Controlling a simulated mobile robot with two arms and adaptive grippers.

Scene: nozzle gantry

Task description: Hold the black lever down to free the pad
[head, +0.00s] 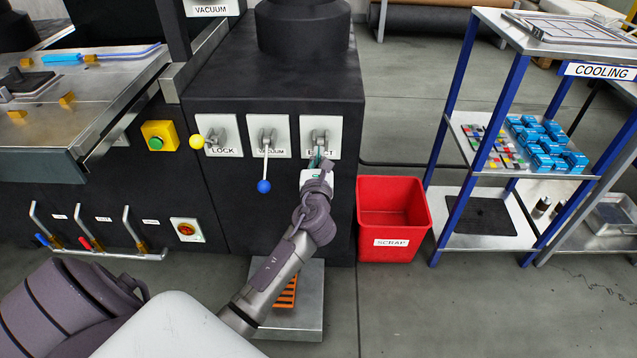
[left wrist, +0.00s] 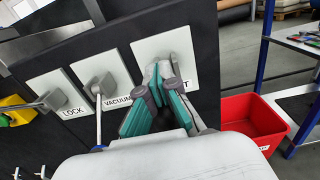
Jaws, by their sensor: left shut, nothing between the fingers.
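The third lever (head: 319,139) is on the right-hand white plate of the dark cabinet, and its label is partly covered. Its knob is hidden behind my left gripper (head: 320,164), so I cannot see its black colour. My left gripper is shut and empty, with its fingertips up at this plate. In the left wrist view, the green-padded fingers (left wrist: 160,78) are together in front of the plate (left wrist: 181,45), beside a grey rod running downward. Whether they touch the lever I cannot tell. I cannot pick out the pad for certain. My right gripper is out of view.
The LOCK lever with a yellow knob (head: 197,142) and the VACUUM lever with a blue knob (head: 264,186) are close on the left. A red SCRAP bin (head: 393,220) stands right of the cabinet.

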